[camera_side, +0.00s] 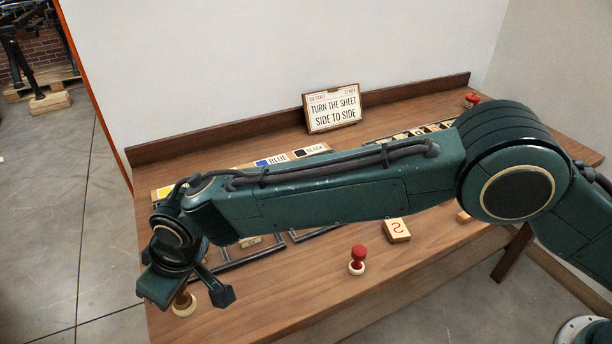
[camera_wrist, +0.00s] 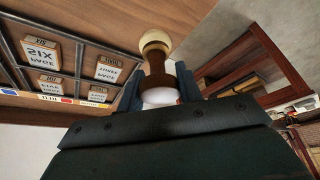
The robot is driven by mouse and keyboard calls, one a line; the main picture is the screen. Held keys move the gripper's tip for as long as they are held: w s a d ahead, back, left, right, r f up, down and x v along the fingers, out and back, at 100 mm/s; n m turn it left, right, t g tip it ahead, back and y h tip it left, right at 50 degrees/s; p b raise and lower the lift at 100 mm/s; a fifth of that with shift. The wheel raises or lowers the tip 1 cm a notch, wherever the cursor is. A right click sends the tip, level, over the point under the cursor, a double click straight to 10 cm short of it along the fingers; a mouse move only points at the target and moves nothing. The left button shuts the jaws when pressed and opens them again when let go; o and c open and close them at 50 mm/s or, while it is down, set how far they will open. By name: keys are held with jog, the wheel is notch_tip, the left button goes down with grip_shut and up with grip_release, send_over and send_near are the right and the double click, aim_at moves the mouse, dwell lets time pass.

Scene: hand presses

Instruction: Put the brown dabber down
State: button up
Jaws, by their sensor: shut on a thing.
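The brown dabber (camera_side: 182,298) has a dark brown handle and a round cream pad. It is in my gripper (camera_side: 187,288) at the left end of the wooden table, pad downward. In the wrist view the dabber (camera_wrist: 154,62) stands between the two fingers of my gripper (camera_wrist: 158,88), which are shut on its handle. Its cream pad (camera_wrist: 155,40) points away from my wrist toward the wood. I cannot tell whether the pad touches the table. My wrist and fingers hide part of the handle in the side view.
A red-handled stamp (camera_side: 357,258) stands on the front of the table (camera_side: 300,283). A block with a red mark (camera_side: 397,231) lies behind it. A dark rod frame holds page blocks (camera_wrist: 42,52). A sign (camera_side: 333,108) stands at the back. My arm hides the table's middle.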

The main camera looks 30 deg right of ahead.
aim_at(178, 297)
jog(key=shift+f, duration=1.5)
jog(key=shift+f, duration=0.1)
jog(key=shift+f, duration=2)
jog(key=shift+f, duration=0.2)
jog(key=o, duration=1)
jog(key=shift+o, duration=0.2)
jog(key=shift+r, duration=0.1)
jog(key=shift+r, duration=0.45)
jog(key=v, duration=1.1)
jog(key=shift+d, duration=0.15)
